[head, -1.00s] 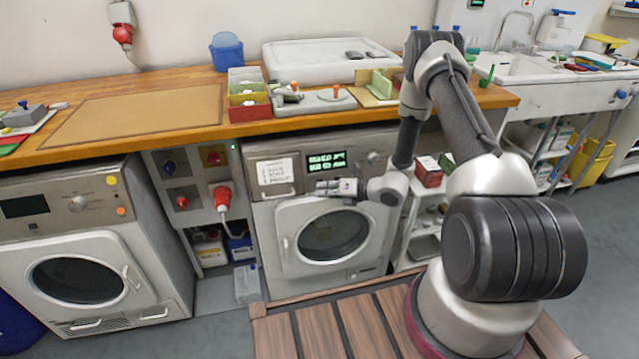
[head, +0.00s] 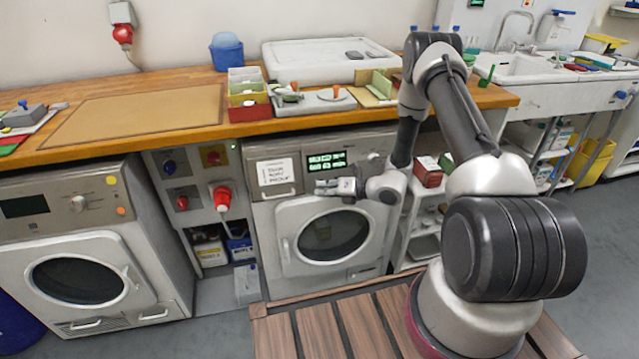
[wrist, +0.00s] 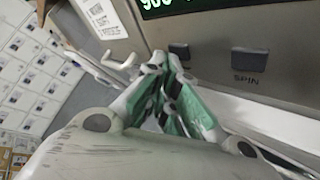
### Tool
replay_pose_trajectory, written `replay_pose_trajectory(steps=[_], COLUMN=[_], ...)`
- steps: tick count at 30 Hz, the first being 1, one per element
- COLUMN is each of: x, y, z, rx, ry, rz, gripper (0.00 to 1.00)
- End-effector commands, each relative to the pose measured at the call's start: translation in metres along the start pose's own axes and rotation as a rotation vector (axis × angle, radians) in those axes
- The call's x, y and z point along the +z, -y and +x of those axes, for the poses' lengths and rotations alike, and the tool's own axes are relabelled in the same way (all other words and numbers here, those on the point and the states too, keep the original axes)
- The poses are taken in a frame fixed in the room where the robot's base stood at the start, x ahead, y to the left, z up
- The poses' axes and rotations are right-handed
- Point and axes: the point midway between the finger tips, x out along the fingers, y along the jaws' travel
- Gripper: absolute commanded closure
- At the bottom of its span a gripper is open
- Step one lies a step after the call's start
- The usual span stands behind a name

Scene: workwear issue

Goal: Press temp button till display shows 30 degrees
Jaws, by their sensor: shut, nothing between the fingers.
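The middle washing machine (head: 270,225) has a lit green display (head: 327,161) on its panel; its digits are too small to read in the head view. In the wrist view the display (wrist: 190,7) is cut off by the top edge, and part of a number starting with 9 shows. Below it are a dark button (wrist: 179,52), whose label I cannot see, and a button marked SPIN (wrist: 248,60). My gripper (head: 320,187) is shut and empty just below the display. In the wrist view my gripper (wrist: 155,62) has its tips close to the unlabelled button; I cannot tell whether they touch.
A white note (head: 277,172) is on the drawer left of the display, and a dial (head: 374,159) is to its right. The round door (head: 335,235) is below my gripper. The wooden worktop (head: 215,130) overhangs the panel. A second machine (head: 85,240) stands at left.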

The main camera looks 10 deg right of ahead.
Motion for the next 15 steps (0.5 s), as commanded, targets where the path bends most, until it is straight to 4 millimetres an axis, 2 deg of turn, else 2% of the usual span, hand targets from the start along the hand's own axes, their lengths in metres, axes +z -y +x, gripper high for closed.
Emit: replay_pose_trajectory(steps=[15], x=[0.0028], y=[0.0030], z=[0.0041], rx=[0.000], ry=[0.000], rz=[0.001], gripper=[1.00])
